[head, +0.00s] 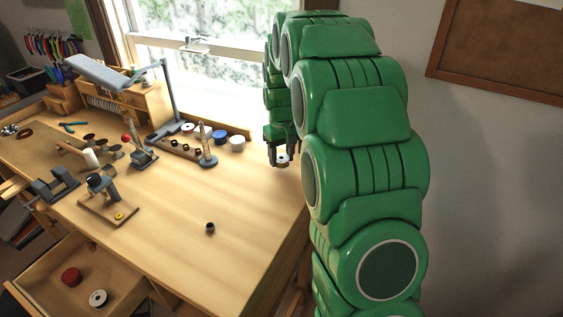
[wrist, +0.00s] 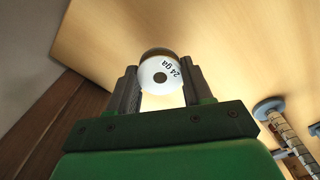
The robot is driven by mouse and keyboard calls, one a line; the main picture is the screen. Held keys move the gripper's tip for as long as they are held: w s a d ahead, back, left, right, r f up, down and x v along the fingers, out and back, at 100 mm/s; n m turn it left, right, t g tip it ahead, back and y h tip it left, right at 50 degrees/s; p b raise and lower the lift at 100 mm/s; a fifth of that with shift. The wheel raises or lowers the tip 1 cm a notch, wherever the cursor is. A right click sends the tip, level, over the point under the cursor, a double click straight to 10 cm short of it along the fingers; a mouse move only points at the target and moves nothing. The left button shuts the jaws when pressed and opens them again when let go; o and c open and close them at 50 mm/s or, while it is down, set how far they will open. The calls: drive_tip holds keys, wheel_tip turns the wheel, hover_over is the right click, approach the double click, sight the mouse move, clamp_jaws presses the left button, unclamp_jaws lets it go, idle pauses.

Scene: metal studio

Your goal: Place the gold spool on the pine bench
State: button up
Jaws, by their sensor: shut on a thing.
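My gripper (head: 283,158) is shut on a small spool, taken here as the gold spool (wrist: 162,72). Its round end faces the wrist view with a white label reading "24 ga" and a dark centre hole; only a thin brownish-gold rim shows. In the head view the spool (head: 282,159) is a small pale shape between the fingertips. The pine bench (head: 170,258) is a broad pale wooden top, and its surface also shows behind the spool in the wrist view (wrist: 225,45). My gripper is by the bench's back right part. Whether the spool touches the bench I cannot tell.
A small dark spool (head: 210,228) stands alone on the bench. White and blue tubs (head: 237,142), a ring mandrel (head: 207,148), a lamp (head: 105,72) and tools crowd the back and left. An open drawer (head: 125,283) holds red and white spools. The front right top is clear.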

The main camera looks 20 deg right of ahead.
drive_tip(key=shift+f, duration=1.25)
drive_tip(key=shift+f, duration=0.15)
drive_tip(key=o, duration=1)
wheel_tip(320, 180, up, 12)
drive_tip(key=s+a+r+g, duration=0.1)
drive_tip(key=s+a+r, duration=0.15)
drive_tip(key=s, duration=0.85)
drive_tip(key=s+a+r, duration=0.1)
drive_tip(key=s+a, duration=0.2)
drive_tip(key=s, duration=0.8)
drive_tip(key=shift+m+g, duration=0.4)
drive_tip(key=shift+m, duration=0.5)
drive_tip(key=s+a+f, duration=0.1)
drive_tip(key=s, duration=0.6)
drive_tip(key=s+a+f, duration=0.1)
drive_tip(key=s+f, duration=0.1)
drive_tip(key=s, duration=0.5)
drive_tip(key=s+f, duration=0.1)
drive_tip(key=s, duration=0.6)
drive_tip(key=shift+a+f, duration=0.15)
drive_tip(key=shift+a, duration=0.25)
